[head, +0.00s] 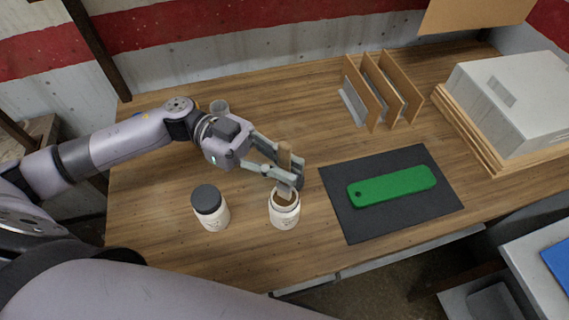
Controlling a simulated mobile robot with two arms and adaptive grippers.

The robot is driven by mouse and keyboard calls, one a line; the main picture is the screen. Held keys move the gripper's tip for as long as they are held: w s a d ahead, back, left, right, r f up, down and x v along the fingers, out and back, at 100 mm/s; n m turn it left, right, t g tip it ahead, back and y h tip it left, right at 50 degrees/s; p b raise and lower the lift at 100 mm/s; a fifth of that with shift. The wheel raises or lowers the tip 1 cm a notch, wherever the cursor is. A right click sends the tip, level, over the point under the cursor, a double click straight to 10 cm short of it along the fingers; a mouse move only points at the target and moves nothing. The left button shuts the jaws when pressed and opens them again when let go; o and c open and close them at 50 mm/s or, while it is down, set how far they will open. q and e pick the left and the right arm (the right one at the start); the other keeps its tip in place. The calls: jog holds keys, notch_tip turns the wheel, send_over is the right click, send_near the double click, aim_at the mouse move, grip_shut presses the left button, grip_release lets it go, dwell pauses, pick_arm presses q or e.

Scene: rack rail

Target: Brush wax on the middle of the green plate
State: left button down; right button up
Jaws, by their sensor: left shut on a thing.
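The green plate (392,187) lies flat on a dark mat (345,222), with a small hole at its left end. My left gripper (288,178) is shut on a brush with a wooden handle (285,157). The brush is upright over an open white jar (285,216), and its lower end is at the jar's mouth. I cannot tell how deep the bristles sit. The jar stands left of the mat. My right gripper is not in view.
A white jar with a dark lid (209,207) stands left of the open jar. A wooden rack (384,91) with upright dividers is behind the mat. A grey box (515,95) on wooden boards is at the right.

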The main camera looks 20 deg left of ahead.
aim_at(279, 144)
pick_arm(q)
jog(key=shift+f, duration=0.45)
dwell(1.0)
jog(key=shift+f, duration=0.15)
dwell(1.4)
notch_tip(279, 144, up, 7)
jog(key=p, duration=0.7)
dwell(0.5)
dwell(0.4)
